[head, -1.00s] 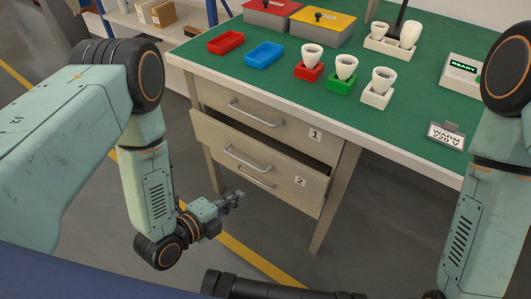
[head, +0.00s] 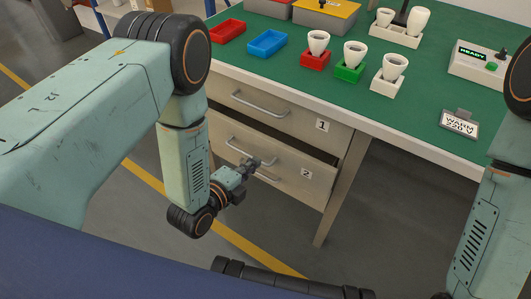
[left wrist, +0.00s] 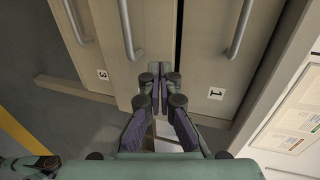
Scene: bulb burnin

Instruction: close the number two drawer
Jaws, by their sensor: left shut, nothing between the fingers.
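The number two drawer (head: 275,172), a beige front with a bar handle and a "2" label, stands out from the cabinet under drawer one (head: 285,122). A dark gap shows above its front. My left gripper (head: 258,163) is shut and empty, in front of drawer two near its handle. In the left wrist view the shut fingertips (left wrist: 159,72) overlap the drawer two front (left wrist: 150,45), between its handle and the dark gap. I cannot tell whether they touch it. The "2" label is hidden there. My right gripper is out of view.
The green workbench top (head: 300,75) above holds a red tray (head: 227,31), a blue tray (head: 267,43), bulbs in coloured holders and a WARM sign (head: 458,124). A bench leg (head: 341,190) stands right of the drawers. A lower drawer (left wrist: 75,40) shows in the wrist view.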

